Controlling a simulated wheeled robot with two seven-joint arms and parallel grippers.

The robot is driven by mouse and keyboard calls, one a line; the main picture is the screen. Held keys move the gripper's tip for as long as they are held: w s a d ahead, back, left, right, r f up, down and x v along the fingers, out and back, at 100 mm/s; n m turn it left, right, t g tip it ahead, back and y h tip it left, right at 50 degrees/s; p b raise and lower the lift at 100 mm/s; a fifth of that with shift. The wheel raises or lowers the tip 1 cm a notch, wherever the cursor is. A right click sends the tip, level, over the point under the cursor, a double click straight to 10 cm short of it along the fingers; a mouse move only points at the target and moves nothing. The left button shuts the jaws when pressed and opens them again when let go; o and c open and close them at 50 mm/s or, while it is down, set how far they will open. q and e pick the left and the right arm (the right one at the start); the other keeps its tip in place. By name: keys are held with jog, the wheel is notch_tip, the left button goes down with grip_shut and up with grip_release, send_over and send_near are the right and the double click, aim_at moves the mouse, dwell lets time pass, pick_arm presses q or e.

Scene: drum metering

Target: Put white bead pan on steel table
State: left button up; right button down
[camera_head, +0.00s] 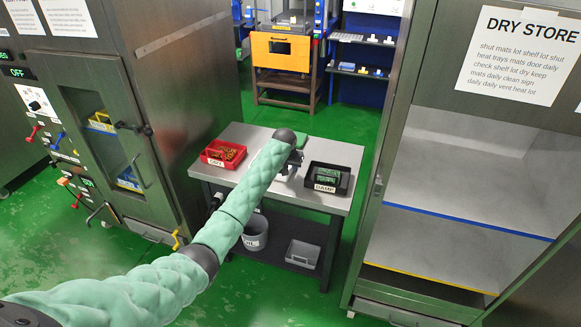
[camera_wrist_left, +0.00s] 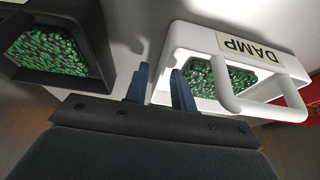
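The white bead pan (camera_wrist_left: 190,38) shows in the left wrist view, with a DAMP label, a looped handle and green beads inside. In the head view it is mostly hidden behind my left arm. The steel table (camera_head: 256,137) stands in the middle, and its grey top shows under the pan in the wrist view. My left gripper (camera_wrist_left: 161,80) is over the table at the pan's near side edge. Its two blue fingers stand apart, one overlapping the pan's side. I cannot tell whether they touch it. My right gripper is not in view.
A red DRY tray (camera_head: 209,157) is at the table's left; a black DAMP tray (camera_head: 342,191) with green beads is at its right. A bucket (camera_head: 252,241) and grey tub (camera_head: 303,254) sit on the lower shelf. The open DRY STORE cabinet (camera_head: 455,185) stands right.

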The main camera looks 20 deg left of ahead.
pick_arm(q)
jog(key=shift+r, duration=0.1)
